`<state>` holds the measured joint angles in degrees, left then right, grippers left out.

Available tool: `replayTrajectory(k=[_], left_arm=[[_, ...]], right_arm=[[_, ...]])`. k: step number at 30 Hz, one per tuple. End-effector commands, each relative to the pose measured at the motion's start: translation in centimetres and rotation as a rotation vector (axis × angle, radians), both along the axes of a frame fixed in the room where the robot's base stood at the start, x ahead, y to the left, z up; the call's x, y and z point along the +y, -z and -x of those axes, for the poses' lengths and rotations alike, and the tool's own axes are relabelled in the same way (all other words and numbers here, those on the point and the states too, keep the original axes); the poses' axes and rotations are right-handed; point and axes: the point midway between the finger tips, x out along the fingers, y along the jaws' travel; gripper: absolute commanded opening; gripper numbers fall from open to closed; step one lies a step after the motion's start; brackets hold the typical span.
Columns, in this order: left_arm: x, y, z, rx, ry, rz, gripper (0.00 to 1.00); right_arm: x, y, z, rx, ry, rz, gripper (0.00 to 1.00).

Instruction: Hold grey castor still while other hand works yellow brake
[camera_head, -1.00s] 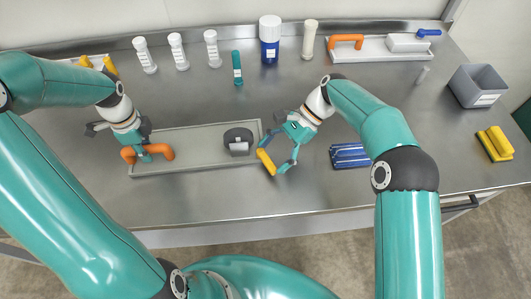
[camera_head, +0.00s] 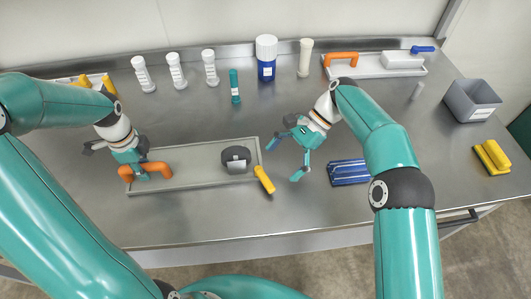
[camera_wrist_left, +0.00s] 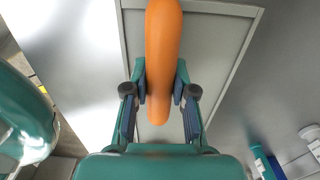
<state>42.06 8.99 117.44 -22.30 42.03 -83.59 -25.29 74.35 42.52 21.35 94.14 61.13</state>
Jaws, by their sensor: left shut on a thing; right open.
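The grey castor (camera_head: 236,157) sits at the right end of a shallow grey tray (camera_head: 195,165). The yellow brake (camera_head: 264,179) is a short lever sticking out past the tray's right end, slanting toward the front. My left gripper (camera_head: 142,172) is shut on the orange handle (camera_head: 160,168) at the tray's left end, not on the castor. The left wrist view shows the handle (camera_wrist_left: 163,45) between the fingers of that gripper (camera_wrist_left: 160,85). My right gripper (camera_head: 284,160) is open and empty, to the right of the brake and apart from it.
A blue rack (camera_head: 349,172) lies right of my right gripper. White bottles, a teal tube (camera_head: 235,86) and a blue jar (camera_head: 266,58) stand behind the tray. A second tray (camera_head: 375,70), a grey bin (camera_head: 471,99) and a yellow item (camera_head: 491,157) are at the right.

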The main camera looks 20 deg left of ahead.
Motion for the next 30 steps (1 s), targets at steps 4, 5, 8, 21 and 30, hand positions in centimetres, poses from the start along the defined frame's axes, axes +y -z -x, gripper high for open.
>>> replayTrajectory(k=[4, 5, 8, 21, 30], left_arm=[[0.0, 0.0, 0.0, 0.001, 0.000, -0.001, 0.00], [0.0, 0.0, 0.0, 0.001, 0.000, -0.001, 0.00], [0.0, 0.0, 0.0, 0.001, 0.000, -0.001, 0.00], [0.0, 0.0, 0.0, 0.001, 0.000, -0.001, 0.00], [0.0, 0.0, 0.0, 0.001, 0.000, -0.001, 0.54]], right_arm=[[-0.6, -1.0, -1.0, 0.000, 0.000, 0.000, 1.00], [-0.7, -1.2, -1.2, -0.001, 0.000, -0.001, 1.00], [-1.0, -1.7, -1.5, 0.000, -0.001, 0.001, 1.00], [-1.2, -2.0, -1.7, 0.002, -0.002, 0.001, 1.00], [-1.2, -2.0, -1.7, 0.001, -0.001, 0.001, 1.00]])
